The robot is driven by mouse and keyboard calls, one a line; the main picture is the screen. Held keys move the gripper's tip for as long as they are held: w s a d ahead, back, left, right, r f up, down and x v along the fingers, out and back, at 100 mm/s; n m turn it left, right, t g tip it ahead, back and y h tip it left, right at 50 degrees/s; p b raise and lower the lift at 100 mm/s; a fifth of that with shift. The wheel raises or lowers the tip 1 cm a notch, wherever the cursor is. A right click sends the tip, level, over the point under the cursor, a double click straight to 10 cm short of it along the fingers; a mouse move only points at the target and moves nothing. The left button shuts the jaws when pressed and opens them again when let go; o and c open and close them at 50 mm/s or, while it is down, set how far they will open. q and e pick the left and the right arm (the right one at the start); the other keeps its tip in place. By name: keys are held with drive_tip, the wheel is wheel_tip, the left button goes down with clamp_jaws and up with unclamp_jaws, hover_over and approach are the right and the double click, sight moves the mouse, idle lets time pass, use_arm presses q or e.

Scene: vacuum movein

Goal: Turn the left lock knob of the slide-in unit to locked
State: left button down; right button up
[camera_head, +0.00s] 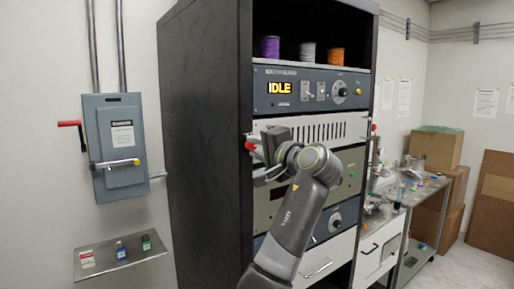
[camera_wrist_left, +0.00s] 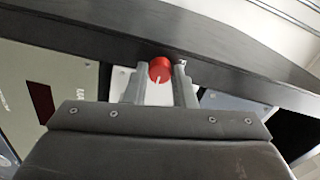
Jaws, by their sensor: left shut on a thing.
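The slide-in unit (camera_head: 350,128) is a white vented panel in the black rack. Its left lock knob (camera_head: 249,146) is red and sits at the panel's left end, partly hidden by my gripper. My left gripper (camera_head: 254,148) reaches it from the front. In the left wrist view the red knob (camera_wrist_left: 160,69) is between the two fingertips of my left gripper (camera_wrist_left: 161,80), which is shut on it. A short white mark shows on the knob's face. A second red knob (camera_head: 374,127) is at the panel's right end. My right gripper is not in view.
Above the unit is a panel with an IDLE display (camera_head: 279,88); spools (camera_head: 307,51) stand on top. A grey switch box (camera_head: 116,148) and a small shelf (camera_head: 120,262) are on the left wall. A cluttered bench (camera_head: 430,190) and cardboard boxes (camera_head: 437,149) are at right.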

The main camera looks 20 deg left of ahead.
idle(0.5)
use_arm(q)
drive_tip(key=c, duration=1.2)
unclamp_jaws()
drive_tip(key=shift+d, duration=0.1)
drive_tip(key=shift+s+d+f+b, duration=0.1)
drive_tip(key=shift+s+d+b, duration=0.1)
drive_tip(key=shift+b, duration=0.15)
drive_tip(key=b+v, duration=0.7)
drive_tip(key=v, duration=0.9)
drive_tip(key=shift+s+d+b, duration=0.25)
drive_tip(key=shift+d+b, duration=0.1)
